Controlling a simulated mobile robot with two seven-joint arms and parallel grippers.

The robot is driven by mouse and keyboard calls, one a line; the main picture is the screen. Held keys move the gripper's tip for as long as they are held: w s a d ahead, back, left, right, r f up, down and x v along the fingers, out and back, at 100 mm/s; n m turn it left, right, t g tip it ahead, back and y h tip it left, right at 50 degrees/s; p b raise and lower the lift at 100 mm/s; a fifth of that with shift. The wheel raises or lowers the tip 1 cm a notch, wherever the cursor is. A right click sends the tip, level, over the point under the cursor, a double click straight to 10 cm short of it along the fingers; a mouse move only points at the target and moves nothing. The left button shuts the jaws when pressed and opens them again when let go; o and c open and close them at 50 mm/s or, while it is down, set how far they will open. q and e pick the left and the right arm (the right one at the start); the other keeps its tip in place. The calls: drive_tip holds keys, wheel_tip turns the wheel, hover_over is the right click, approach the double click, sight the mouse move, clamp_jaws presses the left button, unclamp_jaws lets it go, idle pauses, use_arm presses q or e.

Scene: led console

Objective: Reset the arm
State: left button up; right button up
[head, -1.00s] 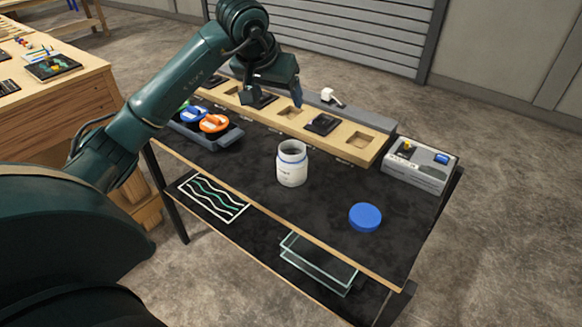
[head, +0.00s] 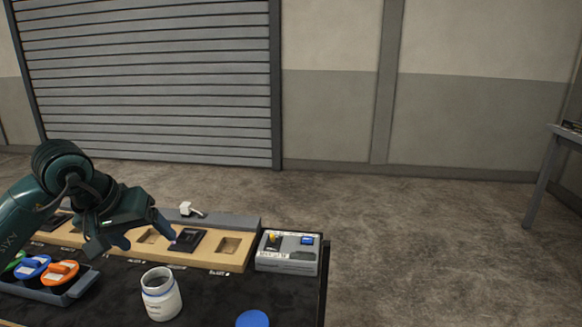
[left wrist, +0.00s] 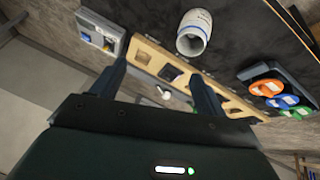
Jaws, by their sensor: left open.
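My left arm comes in from the left in the head view. Its gripper (head: 147,238) is over the wooden slotted board (head: 215,262) at the back of the black table. In the left wrist view the two fingers of this gripper (left wrist: 158,85) stand wide apart with nothing between them in their grasp. The board and a white open jar (left wrist: 194,33) lie beyond them. The jar (head: 160,294) stands upright on the table, apart from the gripper. My right gripper does not show in either view.
A blue lid (head: 253,319) lies at the table's front. A grey console box (head: 287,252) stands at the right end. A grey tray (head: 75,290) with orange, blue and green round pieces is at the left. A dark module (head: 187,240) sits in the board. Open floor lies to the right.

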use_arm(q)
drive_tip(key=s+d+f+n+h+p, duration=0.1)
drive_tip(key=s+d+n+h, duration=0.2)
drive_tip(key=d+n+h, duration=0.4)
drive_tip(key=s+d+f+n+g+h, duration=0.1)
drive_tip(key=s+d+n+h, duration=0.25)
drive_tip(key=d, duration=0.45)
drive_tip(key=s+d+f+n+h+p, duration=0.1)
drive_tip(key=s+d+n+h, duration=0.1)
drive_tip(key=d+n+h, duration=0.5)
drive_tip(key=a+f+m+t+y+p, duration=0.15)
drive_tip(key=f+m+t+y, duration=0.25)
drive_tip(key=m, duration=0.8)
drive_tip(key=a+f+m+t+y, duration=0.3)
drive_tip(key=f+m+t+y, duration=0.1)
drive_tip(key=m, duration=0.8)
drive_tip(key=a+f+m+t+y+p, duration=0.1)
drive_tip(key=a+f+m+t+y, duration=0.2)
drive_tip(key=m, duration=0.9)
drive_tip(key=s+f+n+g+y, duration=0.4)
drive_tip(key=s+f+n+g, duration=0.1)
drive_tip(key=s+f+n, duration=0.6)
wheel_tip(320, 180, down, 3)
drive_tip(key=shift+s+d+f+n+y, duration=0.1)
drive_tip(key=shift+s+d+n+y, duration=0.25)
drive_tip(key=shift+n, duration=0.8)
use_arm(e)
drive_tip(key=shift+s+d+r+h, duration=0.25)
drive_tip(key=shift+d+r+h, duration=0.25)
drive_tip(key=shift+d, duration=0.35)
